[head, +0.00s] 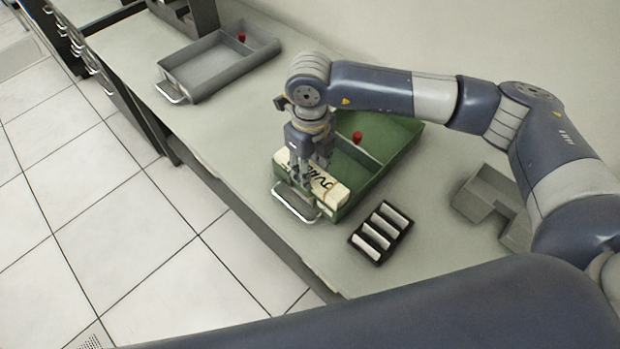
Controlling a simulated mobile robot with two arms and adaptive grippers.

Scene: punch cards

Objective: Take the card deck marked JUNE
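A cream card deck (331,191) with dark handwritten lettering, which looks like JUNE seen upside down, lies in the front part of a green tray (386,153). My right gripper (311,171) points down over the deck's middle, with its fingers at the deck and covering part of the lettering. Whether the fingers press on the deck is too small to tell. I cannot tell if the deck rests on the tray floor or is slightly raised. My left gripper is not in view.
The green tray has a metal handle (296,203), a divider and a red knob (357,137). A black rack with pale slots (402,220) and a grey stepped block (477,198) stand to the right. A grey tray (205,67) is at back left. Bare counter (214,125) lies between the trays.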

